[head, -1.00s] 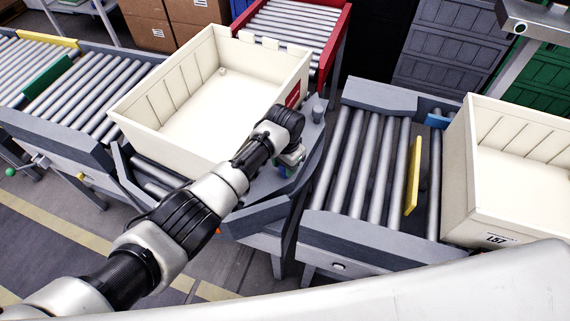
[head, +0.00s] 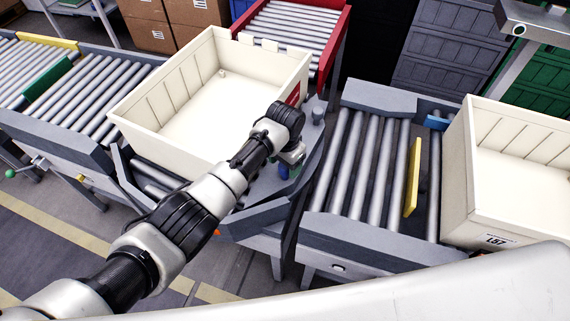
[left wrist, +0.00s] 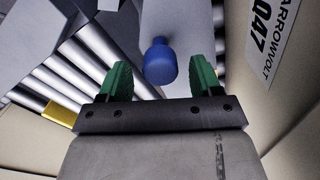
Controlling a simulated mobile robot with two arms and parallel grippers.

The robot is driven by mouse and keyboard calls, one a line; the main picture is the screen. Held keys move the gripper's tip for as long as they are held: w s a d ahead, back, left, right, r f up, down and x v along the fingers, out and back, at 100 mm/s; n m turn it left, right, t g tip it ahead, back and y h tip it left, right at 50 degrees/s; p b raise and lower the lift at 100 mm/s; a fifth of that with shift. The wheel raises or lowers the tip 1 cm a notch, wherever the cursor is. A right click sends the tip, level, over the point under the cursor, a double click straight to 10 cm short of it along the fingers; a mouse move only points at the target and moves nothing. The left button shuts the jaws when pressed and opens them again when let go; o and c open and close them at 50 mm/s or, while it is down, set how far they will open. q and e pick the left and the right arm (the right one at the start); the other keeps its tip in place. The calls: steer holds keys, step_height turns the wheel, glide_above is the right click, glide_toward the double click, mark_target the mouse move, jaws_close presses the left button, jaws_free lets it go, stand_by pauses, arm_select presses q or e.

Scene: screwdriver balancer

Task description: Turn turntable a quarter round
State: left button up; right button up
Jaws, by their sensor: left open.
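The turntable (head: 270,190) is a grey roller platform in the middle of the head view, carrying a large empty cream tote (head: 190,125). My left arm reaches over its near right side. My left gripper (head: 290,165) is beside the tote's right wall, and the arm partly hides it. In the left wrist view my left gripper (left wrist: 160,82) has green fingers spread apart. A blue rounded knob (left wrist: 160,62) shows between and beyond the fingertips; I cannot tell whether they touch it. A grey post (head: 318,108) stands at the turntable's right corner. My right gripper does not show.
A roller conveyor (head: 365,165) with a yellow flap (head: 413,177) is on the right, with another cream tote (head: 462,190) at its end. Another roller conveyor (head: 90,95) joins from the left. A red-framed conveyor (head: 343,40) lies behind. Bare floor shows at the lower left.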

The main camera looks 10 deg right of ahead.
arm_select(q)
step_height(320, 180, up, 10)
steer(key=shift+f+b, duration=0.25)
steer(key=shift+b, duration=0.05)
